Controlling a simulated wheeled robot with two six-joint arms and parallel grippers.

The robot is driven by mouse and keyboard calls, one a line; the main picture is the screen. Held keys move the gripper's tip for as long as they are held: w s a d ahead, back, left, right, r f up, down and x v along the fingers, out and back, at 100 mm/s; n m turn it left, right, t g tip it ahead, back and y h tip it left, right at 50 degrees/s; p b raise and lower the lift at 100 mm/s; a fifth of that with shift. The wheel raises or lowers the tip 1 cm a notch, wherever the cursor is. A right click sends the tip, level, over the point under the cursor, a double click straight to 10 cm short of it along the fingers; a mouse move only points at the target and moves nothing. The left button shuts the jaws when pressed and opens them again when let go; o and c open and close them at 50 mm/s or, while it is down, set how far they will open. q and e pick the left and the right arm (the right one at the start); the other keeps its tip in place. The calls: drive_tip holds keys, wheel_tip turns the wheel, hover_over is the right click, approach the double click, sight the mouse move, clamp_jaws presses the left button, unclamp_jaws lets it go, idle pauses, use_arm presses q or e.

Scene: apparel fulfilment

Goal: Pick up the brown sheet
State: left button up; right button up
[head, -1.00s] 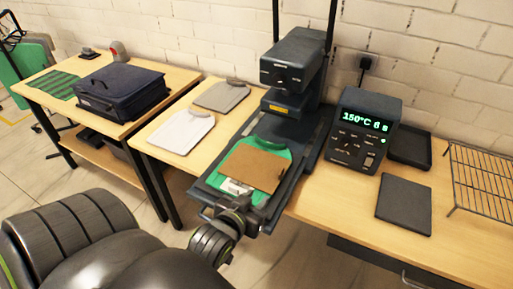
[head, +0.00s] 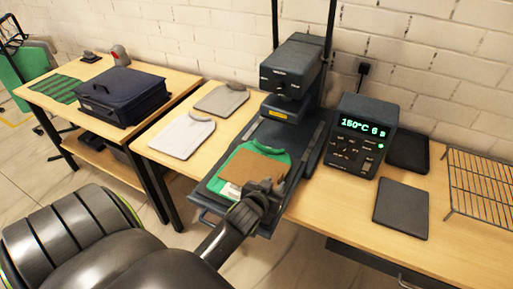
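The brown sheet (head: 246,169) lies on a green shirt (head: 227,160) on the lower plate of the heat press (head: 286,80). A small white patch shows at the sheet's near left edge. My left gripper (head: 270,186) is over the near right part of the sheet and covers that corner. Its fingers are small and dark here, and I cannot tell whether they are open or touch the sheet. My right gripper is not in view.
The control box (head: 358,135) reads 150°C. A dark pad (head: 402,208) and a wire rack (head: 482,180) are to its right. A white shirt (head: 182,138) and a grey shirt (head: 221,98) lie left of the press. A navy bag (head: 122,93) is on the left table.

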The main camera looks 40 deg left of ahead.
sight(280, 177)
use_arm(q)
drive_tip(key=shift+w+a+f+p, duration=0.15)
drive_tip(key=shift+w+p, duration=0.15)
drive_tip(key=shift+w, duration=0.3)
drive_tip(key=shift+p+x, duration=0.4)
drive_tip(key=shift+x, duration=1.55)
drive_tip(key=shift+s+a+f, duration=0.1)
clamp_jaws()
